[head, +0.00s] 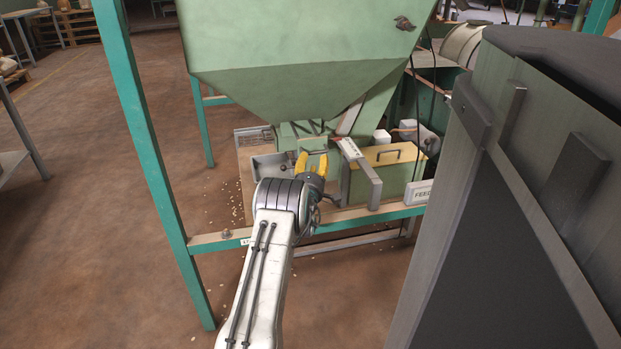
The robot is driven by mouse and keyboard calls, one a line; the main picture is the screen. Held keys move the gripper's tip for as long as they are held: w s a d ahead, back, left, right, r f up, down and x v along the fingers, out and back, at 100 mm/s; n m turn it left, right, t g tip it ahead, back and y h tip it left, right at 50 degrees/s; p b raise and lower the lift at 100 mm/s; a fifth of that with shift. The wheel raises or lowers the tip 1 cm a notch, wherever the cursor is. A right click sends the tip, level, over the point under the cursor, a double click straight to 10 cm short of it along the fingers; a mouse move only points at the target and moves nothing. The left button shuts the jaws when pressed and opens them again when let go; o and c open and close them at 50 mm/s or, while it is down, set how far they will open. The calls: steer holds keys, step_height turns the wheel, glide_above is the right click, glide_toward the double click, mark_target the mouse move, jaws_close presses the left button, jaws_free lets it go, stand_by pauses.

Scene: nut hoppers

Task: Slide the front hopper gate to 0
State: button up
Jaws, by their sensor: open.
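A large green hopper (300,55) with a tapering lower body hangs in a teal frame at the centre of the head view. Its narrow outlet (297,131) is below, with metal parts and a small upright green piece (312,143) around it. I cannot tell which part is the sliding gate, and no scale reading is legible. My gripper (310,163) is open, its yellow fingertips apart just in front of the outlet parts. Whether they touch anything is unclear. My wrist and arm hide part of the mechanism.
A teal post (150,140) stands left of my arm, and a crossbar (345,217) runs below the outlet. A yellow-topped box with a handle (388,157) is to the right. A big dark-sided bin (500,200) fills the right side. Nuts are scattered on the brown floor.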

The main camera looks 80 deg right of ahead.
steer(key=a+f, duration=0.1)
steer(key=a, duration=0.6)
steer(key=shift+f, duration=0.1)
stand_by(0.9)
